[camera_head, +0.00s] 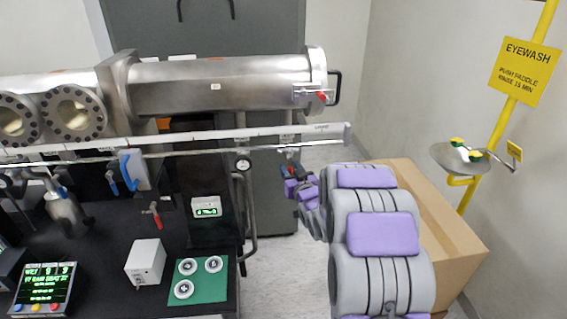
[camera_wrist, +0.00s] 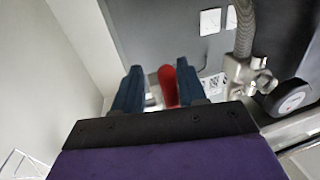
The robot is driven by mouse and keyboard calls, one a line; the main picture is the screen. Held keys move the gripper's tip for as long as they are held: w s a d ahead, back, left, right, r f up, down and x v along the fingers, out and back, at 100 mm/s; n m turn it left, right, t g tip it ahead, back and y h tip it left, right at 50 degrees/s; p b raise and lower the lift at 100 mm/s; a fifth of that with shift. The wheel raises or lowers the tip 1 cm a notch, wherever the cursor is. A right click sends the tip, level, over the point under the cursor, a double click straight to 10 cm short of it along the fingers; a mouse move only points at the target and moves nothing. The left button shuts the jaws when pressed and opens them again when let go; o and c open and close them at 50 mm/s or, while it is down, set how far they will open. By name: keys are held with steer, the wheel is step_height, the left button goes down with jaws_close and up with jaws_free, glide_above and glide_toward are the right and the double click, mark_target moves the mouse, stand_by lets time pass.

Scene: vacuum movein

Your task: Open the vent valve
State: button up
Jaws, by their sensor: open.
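A red handle (camera_wrist: 168,86) shows between the two blue fingers of my gripper (camera_wrist: 159,84) in the wrist view. The fingers stand apart on either side of it. I cannot tell whether they touch it or how deep it sits between them. In the head view my gripper (camera_head: 291,174) is at the right end of the long white rail, below it, with a small patch of red at its fingertips. No label naming the vent valve is readable, so I cannot confirm that this red handle belongs to it.
A steel cylinder (camera_head: 220,83) lies above the rail. A gauge (camera_head: 243,165) and a braided hose (camera_wrist: 245,28) with a metal fitting are close by. Another red-handled valve (camera_head: 156,214) is on the black bench. A cardboard box (camera_head: 455,235) stands right of my arm.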

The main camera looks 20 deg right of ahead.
steer(key=shift+w+a, duration=0.15)
steer(key=shift+w, duration=0.1)
steer(key=shift+s+a+r, duration=0.1)
steer(key=shift+a+r, duration=0.15)
steer(key=shift+a, duration=0.4)
steer(key=shift+c, duration=0.8)
steer(key=shift+d+f, duration=0.1)
steer(key=shift+d, duration=0.4)
steer(key=c, duration=0.5)
jaws_close()
steer(key=shift+a, duration=0.2)
